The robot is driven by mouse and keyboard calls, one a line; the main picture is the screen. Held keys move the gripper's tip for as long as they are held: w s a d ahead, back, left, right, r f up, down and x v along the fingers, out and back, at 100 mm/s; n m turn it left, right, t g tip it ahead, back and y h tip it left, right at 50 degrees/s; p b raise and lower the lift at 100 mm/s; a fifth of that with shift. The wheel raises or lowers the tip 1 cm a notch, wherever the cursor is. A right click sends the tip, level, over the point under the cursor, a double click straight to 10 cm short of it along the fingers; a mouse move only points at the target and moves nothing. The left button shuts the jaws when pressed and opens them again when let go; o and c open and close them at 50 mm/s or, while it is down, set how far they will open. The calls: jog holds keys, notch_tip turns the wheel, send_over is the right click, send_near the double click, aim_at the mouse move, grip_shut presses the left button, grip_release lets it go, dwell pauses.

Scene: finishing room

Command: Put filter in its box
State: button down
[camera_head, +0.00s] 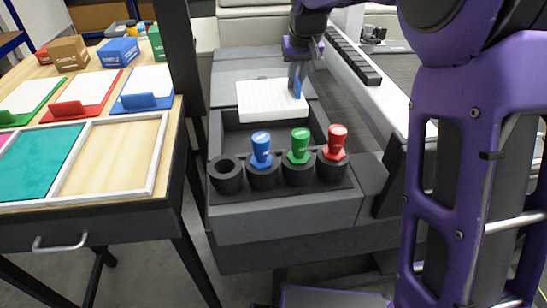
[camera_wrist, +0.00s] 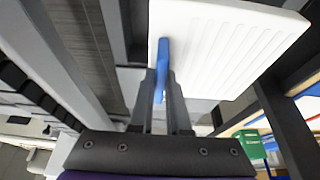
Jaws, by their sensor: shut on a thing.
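The filter (camera_head: 268,98) is a white ridged panel with a blue tab on its right edge. It also shows in the wrist view (camera_wrist: 225,45), with the blue tab (camera_wrist: 162,62) upright between my fingers. My gripper (camera_head: 297,82) is shut on that tab, and its fingertips also show in the wrist view (camera_wrist: 162,82). The filter is held roughly flat over the back part of an open dark grey box (camera_head: 228,134) built into the grey unit. The front of the box's opening is uncovered. I cannot tell the exact gap between filter and box.
A holder (camera_head: 285,190) in front of the box carries blue, green and red handled stamps, with one empty ring at left. The wooden table (camera_head: 120,150) at left bears frames, trays and small cartons. A grey conveyor-like strip (camera_head: 345,110) runs at right.

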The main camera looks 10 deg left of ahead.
aim_at(302, 102)
notch_tip(302, 102, down, 16)
jog(key=b, duration=0.3)
jog(key=shift+w+d+b, duration=0.1)
jog(key=shift+d+b, duration=0.05)
jog(key=shift+b, duration=0.25)
jog(key=shift+f, duration=0.15)
jog(key=c, duration=1.3)
grip_release()
jog(key=o, duration=0.4)
jog(key=shift+r, duration=0.2)
jog(key=p+v, duration=0.1)
jog(key=v, duration=1.1)
jog(key=shift+f+p, duration=0.1)
jog(key=shift+p, duration=0.2)
